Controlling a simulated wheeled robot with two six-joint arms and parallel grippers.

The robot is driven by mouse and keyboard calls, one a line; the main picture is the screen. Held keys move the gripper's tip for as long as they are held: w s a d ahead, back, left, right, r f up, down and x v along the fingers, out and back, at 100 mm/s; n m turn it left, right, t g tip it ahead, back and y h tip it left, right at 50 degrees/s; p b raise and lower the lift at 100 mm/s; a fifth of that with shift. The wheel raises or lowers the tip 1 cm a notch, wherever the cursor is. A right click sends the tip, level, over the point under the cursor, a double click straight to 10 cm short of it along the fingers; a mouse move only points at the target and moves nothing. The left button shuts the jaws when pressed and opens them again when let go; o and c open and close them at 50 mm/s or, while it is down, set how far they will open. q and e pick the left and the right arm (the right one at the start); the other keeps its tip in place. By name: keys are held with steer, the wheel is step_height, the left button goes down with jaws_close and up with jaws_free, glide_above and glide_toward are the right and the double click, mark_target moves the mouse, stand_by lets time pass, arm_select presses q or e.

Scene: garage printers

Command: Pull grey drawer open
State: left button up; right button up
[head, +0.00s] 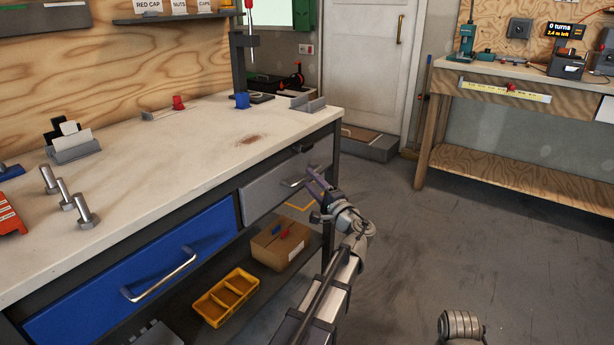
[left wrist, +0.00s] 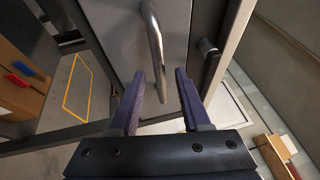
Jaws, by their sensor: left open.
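The grey drawer (head: 262,197) is in the workbench front, right of the blue drawer, and looks shut. Its metal bar handle (head: 292,183) shows near its middle in the head view. My left gripper (head: 311,180) is just in front of the handle. In the left wrist view, the drawer front (left wrist: 112,30) fills the top, and the handle (left wrist: 156,45) reaches down between the two purple fingers of the open left gripper (left wrist: 160,74). Gaps show between the handle and both fingers. My right gripper is out of view.
The blue drawer (head: 135,275) has its own bar handle. Below, a cardboard box (head: 283,245) and a yellow tray (head: 226,297) sit on the lower shelf. A dark bench leg (head: 330,222) stands beside the grey drawer. The floor (head: 440,240) to the right is clear.

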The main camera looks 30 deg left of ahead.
arm_select(q)
steer(key=shift+x, duration=1.35)
jaws_close()
steer(key=shift+d, duration=0.1)
stand_by(0.4)
